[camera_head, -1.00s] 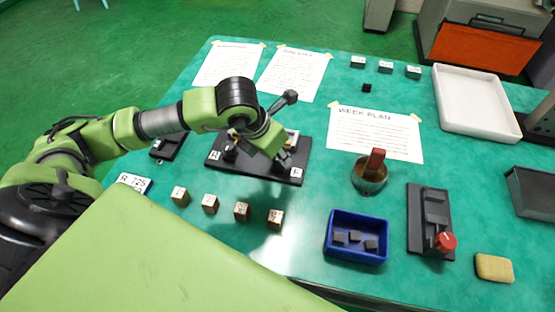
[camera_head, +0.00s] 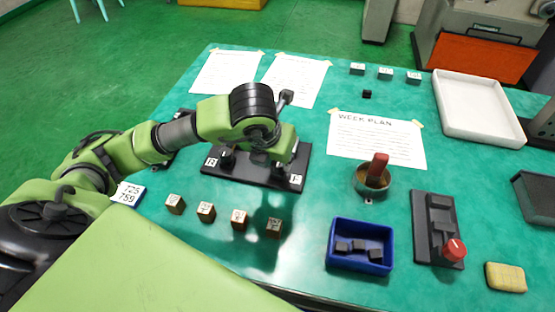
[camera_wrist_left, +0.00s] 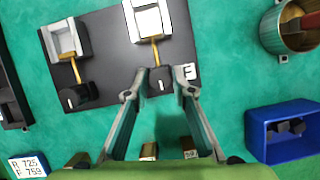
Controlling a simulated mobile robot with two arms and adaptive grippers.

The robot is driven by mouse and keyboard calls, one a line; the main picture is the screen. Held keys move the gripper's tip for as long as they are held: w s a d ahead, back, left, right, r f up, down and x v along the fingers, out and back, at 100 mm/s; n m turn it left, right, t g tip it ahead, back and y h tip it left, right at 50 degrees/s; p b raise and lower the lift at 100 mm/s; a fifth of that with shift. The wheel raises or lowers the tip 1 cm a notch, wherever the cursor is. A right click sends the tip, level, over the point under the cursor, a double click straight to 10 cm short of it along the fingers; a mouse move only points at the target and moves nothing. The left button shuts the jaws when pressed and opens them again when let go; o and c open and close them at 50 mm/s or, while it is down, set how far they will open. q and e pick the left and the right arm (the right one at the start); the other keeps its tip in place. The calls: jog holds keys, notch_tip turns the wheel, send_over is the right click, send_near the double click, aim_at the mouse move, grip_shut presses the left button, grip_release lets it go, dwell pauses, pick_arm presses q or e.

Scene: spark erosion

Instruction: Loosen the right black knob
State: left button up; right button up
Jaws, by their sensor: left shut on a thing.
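A black plate (camera_head: 256,171) lies on the green table and carries two white blocks with brass rods, each with a black knob. In the left wrist view, the right black knob (camera_wrist_left: 161,80) is by the plate's edge, beside a label "F". My left gripper (camera_wrist_left: 159,86) is shut on this knob, one finger on each side. In the head view, the gripper (camera_head: 284,165) is over the plate's right end and mostly hides the knob. The left black knob (camera_wrist_left: 76,97) stands free. My right gripper is not in view.
Several small cubes (camera_head: 206,211) stand in front of the plate. A blue bin (camera_head: 360,264) with dark blocks, a metal pot (camera_head: 368,193) and a black fixture with a red knob (camera_head: 454,249) are to the right. Paper sheets lie behind.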

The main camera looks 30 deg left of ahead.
pick_arm(q)
jog(key=shift+r, duration=0.1)
jog(key=o, duration=1.1)
jog(key=v, duration=1.2)
